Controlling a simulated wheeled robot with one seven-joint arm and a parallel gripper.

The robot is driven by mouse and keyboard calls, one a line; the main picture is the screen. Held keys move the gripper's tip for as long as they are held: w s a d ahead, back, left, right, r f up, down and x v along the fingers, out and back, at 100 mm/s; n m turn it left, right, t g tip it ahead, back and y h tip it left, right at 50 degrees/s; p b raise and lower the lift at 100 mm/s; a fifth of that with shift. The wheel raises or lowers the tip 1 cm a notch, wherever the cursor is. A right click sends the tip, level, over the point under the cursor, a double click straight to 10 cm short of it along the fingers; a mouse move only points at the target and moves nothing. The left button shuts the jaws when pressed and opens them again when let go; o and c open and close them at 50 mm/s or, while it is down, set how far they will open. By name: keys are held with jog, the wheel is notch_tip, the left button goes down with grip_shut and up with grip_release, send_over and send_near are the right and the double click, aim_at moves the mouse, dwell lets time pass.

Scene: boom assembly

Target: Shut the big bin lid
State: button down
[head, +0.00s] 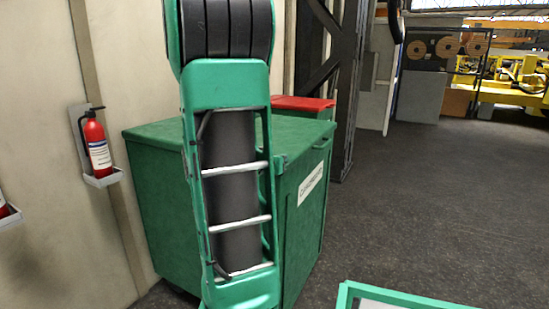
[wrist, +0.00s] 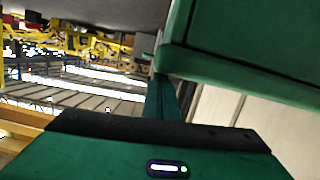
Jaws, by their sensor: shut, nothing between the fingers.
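The big green bin (head: 306,215) stands against the wall in the head view, with a white label on its side. Its green lid (head: 150,131) lies flat across the top and looks down; the arm hides part of it, so I cannot tell if a small gap remains. In the wrist view a large green panel with a protruding lip (wrist: 235,74), apparently the bin, fills the upper right. My gripper (wrist: 163,82) is shut and empty, its narrow green fingers reaching up to that lip. I cannot tell whether they touch it. The gripper does not show in the head view.
A red lid (head: 303,103) shows behind the bin, beside a dark steel column (head: 345,90). A fire extinguisher (head: 96,145) hangs on the left wall. A green-framed edge (head: 400,298) is at the bottom right. The dark floor (head: 440,200) to the right is clear.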

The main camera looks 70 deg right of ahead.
jog(key=shift+a+f, duration=0.2)
jog(key=shift+f, duration=0.7)
jog(key=shift+r, duration=0.1)
notch_tip(320, 180, up, 5)
jog(key=shift+w, duration=0.15)
jog(key=v, duration=0.9)
jog(key=shift+a+r, duration=0.3)
jog(key=shift+r, duration=0.15)
